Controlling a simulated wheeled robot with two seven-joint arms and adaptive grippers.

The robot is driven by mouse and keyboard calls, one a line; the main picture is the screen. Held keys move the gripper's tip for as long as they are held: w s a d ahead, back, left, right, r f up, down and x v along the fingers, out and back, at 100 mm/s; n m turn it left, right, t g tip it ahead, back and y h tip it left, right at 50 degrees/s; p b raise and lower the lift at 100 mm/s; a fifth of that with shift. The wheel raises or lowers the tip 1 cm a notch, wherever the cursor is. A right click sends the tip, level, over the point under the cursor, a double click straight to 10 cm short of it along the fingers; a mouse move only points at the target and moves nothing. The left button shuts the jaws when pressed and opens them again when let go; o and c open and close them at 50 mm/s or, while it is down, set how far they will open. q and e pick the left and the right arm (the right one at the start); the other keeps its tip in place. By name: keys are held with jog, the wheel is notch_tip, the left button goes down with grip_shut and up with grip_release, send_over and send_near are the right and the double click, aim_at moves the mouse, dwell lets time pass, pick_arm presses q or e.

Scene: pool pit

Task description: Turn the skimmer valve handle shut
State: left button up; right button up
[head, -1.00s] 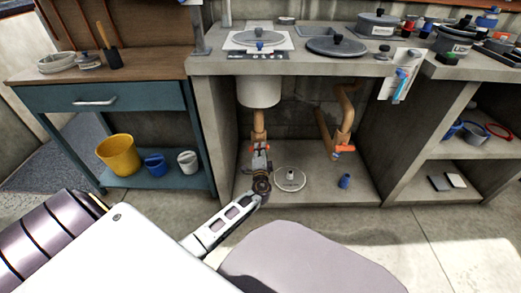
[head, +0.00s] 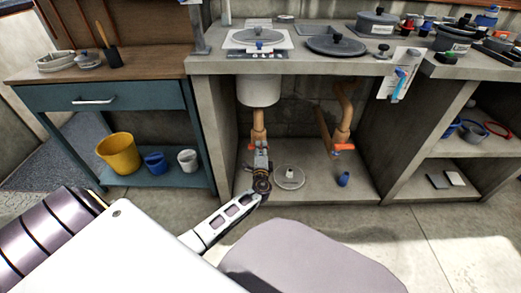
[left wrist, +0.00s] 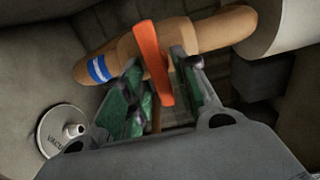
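An orange valve handle (left wrist: 153,62) sits on a tan pipe (left wrist: 205,35) with a blue-and-white band in the left wrist view. The handle lies crosswise to the pipe. In the head view this pipe comes down below a white cylinder (head: 259,92), and the handle (head: 251,147) is partly hidden by my gripper. My left gripper (left wrist: 160,75) has its green-padded fingers on either side of the handle, with a gap visible on the left side; firm contact cannot be seen. It also shows in the head view (head: 261,152). My right gripper is not in view.
A second tan pipe with an orange handle (head: 344,147) stands to the right. A round vacuum plate (head: 289,177) and a blue bottle-like item (head: 343,179) are on the cabinet floor. Concrete walls and the counter (head: 330,66) enclose the space. A label card (head: 399,82) hangs at right.

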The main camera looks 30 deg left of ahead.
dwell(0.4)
pick_arm(q)
jog(key=v, duration=1.2)
dwell(0.3)
dwell(0.5)
